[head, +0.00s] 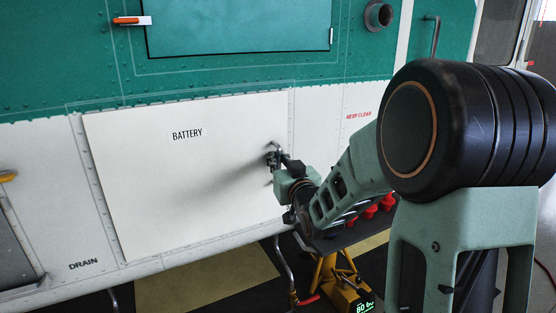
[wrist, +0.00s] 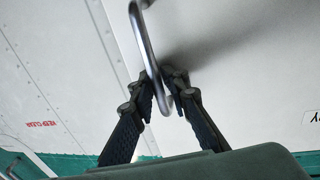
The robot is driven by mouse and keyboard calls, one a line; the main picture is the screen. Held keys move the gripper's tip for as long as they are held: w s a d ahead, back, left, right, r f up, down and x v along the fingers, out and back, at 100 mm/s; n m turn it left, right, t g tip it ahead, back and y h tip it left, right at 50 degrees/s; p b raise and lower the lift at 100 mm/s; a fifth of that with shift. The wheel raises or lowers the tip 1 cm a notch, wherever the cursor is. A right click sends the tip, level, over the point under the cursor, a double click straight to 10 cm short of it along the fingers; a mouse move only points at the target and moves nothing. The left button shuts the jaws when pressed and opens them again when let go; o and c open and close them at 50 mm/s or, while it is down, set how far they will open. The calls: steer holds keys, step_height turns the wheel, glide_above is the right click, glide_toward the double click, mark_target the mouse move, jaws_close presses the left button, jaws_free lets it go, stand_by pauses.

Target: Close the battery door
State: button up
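The battery door (head: 165,185) is a large white panel marked BATTERY on the white lower side of the helicopter. It stands almost in line with the hull; I cannot tell whether a small gap remains at its edge. Its metal loop handle (wrist: 143,35) is near the right edge in the head view. My gripper (head: 276,162) is at that handle. In the wrist view, the two dark fingers of my gripper (wrist: 161,84) are closed around the handle's bar, one on each side. In the head view, the wrist partly hides the handle and the fingertips.
A green upper hull with an orange latch (head: 130,20) and a round port (head: 378,15) lies above. A yellow stand (head: 338,278) with red parts and a lit display stands below my arm. A dark hose or leg (head: 287,268) hangs under the hull.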

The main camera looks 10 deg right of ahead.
steer(key=shift+s+f, duration=0.1)
steer(key=shift+f, duration=0.05)
steer(key=s+d, duration=0.1)
steer(key=s, duration=1)
steer(key=shift+s+d, duration=0.3)
steer(key=shift+s, duration=0.05)
